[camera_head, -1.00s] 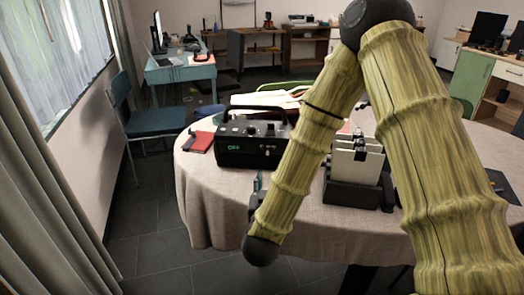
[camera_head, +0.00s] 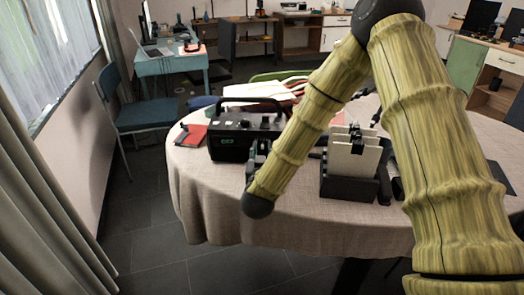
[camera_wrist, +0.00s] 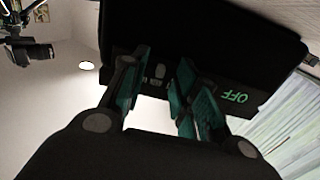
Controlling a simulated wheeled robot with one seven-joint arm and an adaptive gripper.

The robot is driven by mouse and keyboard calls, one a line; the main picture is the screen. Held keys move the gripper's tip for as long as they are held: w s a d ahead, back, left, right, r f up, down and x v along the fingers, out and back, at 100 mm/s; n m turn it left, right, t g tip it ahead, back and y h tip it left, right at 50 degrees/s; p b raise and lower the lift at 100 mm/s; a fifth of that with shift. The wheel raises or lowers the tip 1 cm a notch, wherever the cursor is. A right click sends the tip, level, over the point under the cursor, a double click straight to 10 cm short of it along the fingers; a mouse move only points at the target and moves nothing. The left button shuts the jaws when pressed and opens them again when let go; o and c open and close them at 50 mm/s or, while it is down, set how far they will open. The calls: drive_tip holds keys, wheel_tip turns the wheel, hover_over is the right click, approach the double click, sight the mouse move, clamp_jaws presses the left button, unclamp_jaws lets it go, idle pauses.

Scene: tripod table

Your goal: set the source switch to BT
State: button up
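The black radio (camera_head: 228,143) stands upright on the round table, its carry handle raised, with small knobs along its top. A green display on its front reads OFF in the wrist view (camera_wrist: 235,97); in the head view it is too small to read surely. My gripper (camera_wrist: 165,58) has two dark fingers with teal pads, parted and close to the radio's front. A small light switch-like piece (camera_wrist: 160,72) with tiny lettering shows between the fingers; I cannot tell whether they touch it. In the head view my gripper (camera_head: 258,155) is at the radio's right front, partly hidden by my arm.
The table (camera_head: 215,205) has a beige cloth. A red notebook (camera_head: 191,135) lies left of the radio, and papers (camera_head: 265,90) lie behind it. A black holder (camera_head: 347,184) with pale cards stands to the right. A blue chair (camera_head: 150,115) is at the left.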

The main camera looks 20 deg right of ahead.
drive_tip(key=shift+w+d, duration=0.15)
drive_tip(key=shift+w, duration=0.2)
clamp_jaws()
drive_tip(key=shift+w+a, duration=0.2)
drive_tip(key=shift+a, duration=0.4)
drive_tip(key=shift+w+a, duration=0.2)
drive_tip(key=shift+a, duration=0.35)
